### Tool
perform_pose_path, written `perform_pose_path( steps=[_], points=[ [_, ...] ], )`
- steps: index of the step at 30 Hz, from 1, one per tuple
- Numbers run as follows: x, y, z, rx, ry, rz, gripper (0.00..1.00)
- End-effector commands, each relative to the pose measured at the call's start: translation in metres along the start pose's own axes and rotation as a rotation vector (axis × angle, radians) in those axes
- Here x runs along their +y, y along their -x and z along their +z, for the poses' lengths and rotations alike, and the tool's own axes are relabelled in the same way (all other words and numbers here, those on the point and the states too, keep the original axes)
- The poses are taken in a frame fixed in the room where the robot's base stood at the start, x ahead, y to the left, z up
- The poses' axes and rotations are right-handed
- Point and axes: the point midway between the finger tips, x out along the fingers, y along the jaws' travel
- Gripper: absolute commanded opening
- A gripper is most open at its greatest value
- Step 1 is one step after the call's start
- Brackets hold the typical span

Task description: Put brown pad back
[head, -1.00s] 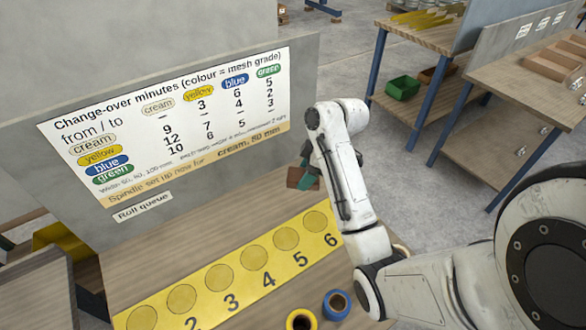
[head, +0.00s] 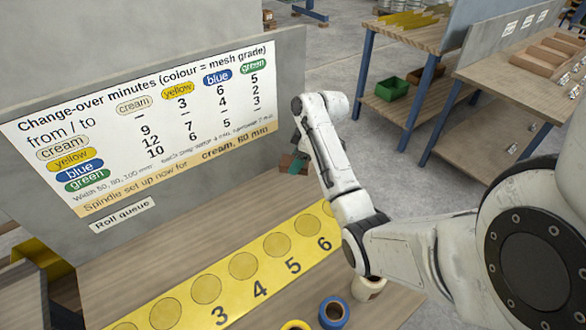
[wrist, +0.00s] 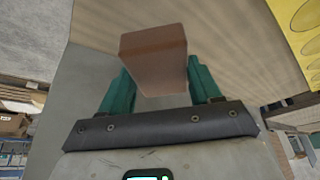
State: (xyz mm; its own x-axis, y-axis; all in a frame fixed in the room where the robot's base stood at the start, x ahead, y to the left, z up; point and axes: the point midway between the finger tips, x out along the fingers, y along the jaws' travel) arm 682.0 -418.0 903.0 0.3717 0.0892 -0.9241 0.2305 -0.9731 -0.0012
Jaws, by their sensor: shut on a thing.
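The brown pad (wrist: 154,58) is a block held between the two green fingers of my gripper (wrist: 158,88) in the wrist view. My gripper is shut on it, and the pad sticks out past the fingertips. In the head view my gripper (head: 300,166) is beyond my forearm, partly hidden by it, with the brown pad (head: 286,162) at its tip.
A yellow strip (head: 185,322) with numbered circles lies on the wooden table (head: 95,302). Blue (head: 334,311), yellow (head: 296,325) and cream (head: 367,287) rolls stand near its front. The sign board (head: 140,125) rises behind. Brown blocks (head: 535,62) lie on the right bench (head: 505,75).

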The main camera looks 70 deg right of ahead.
Motion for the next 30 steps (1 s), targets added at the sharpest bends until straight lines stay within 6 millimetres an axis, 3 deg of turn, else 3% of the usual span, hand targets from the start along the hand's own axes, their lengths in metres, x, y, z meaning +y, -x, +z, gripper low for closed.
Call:
perform_pose_path(
  steps=[6, 11, 18, 30],
  points=[
    [0.016, -0.026, -0.002, 0.000, 0.002, 0.000, 0.25],
    [0.021, -0.033, -0.003, 0.000, 0.002, 0.001, 0.25],
    [0.022, -0.059, 0.008, -0.001, 0.001, 0.000, 0.25],
    [0.021, -0.066, 0.010, 0.001, 0.002, 0.001, 0.25]
  ],
)
